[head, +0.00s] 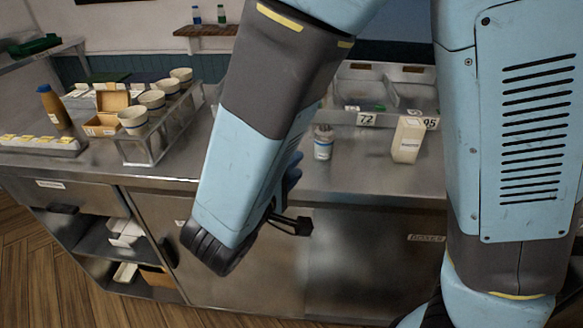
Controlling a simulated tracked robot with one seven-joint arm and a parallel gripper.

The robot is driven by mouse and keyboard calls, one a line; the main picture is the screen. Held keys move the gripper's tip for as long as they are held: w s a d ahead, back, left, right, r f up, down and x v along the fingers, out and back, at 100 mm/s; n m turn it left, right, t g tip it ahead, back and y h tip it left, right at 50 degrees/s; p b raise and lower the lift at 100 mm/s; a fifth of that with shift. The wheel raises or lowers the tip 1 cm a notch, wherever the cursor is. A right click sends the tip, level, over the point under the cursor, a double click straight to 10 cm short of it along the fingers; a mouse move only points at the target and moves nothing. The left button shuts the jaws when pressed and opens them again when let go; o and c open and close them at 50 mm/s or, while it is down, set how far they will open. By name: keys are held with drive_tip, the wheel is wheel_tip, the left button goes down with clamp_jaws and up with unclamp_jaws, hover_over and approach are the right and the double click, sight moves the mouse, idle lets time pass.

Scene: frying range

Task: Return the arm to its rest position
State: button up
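My arm hangs across the middle of the head view, its blue and grey links bent downward in front of the steel counter (375,185). My gripper (291,224) is mostly hidden behind the forearm. Only a dark part of it sticks out to the right, in front of the cabinet doors and below the counter edge. I cannot see both fingers or whether anything is between them.
A white carton (408,140) and a small pale jar (323,142) stand on the counter right of the forearm, before steel bins marked 72 and 95. A rack with cups (150,148), a brown bottle (54,107) and a cardboard box (101,122) stand left. Wooden floor lies at lower left.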

drive_tip(key=shift+d, duration=0.1)
drive_tip(key=d+r+m+g+h, duration=0.3)
drive_tip(key=d+m+g, duration=0.7)
drive_tip(key=d, duration=1)
drive_tip(key=s+d+r+m+y, duration=0.3)
drive_tip(key=d+r+y, duration=0.3)
drive_tip(key=r+y, duration=0.3)
drive_tip(key=shift+s+d+r+y, duration=0.25)
drive_tip(key=shift+d+y, duration=0.1)
drive_tip(key=shift+y, duration=0.15)
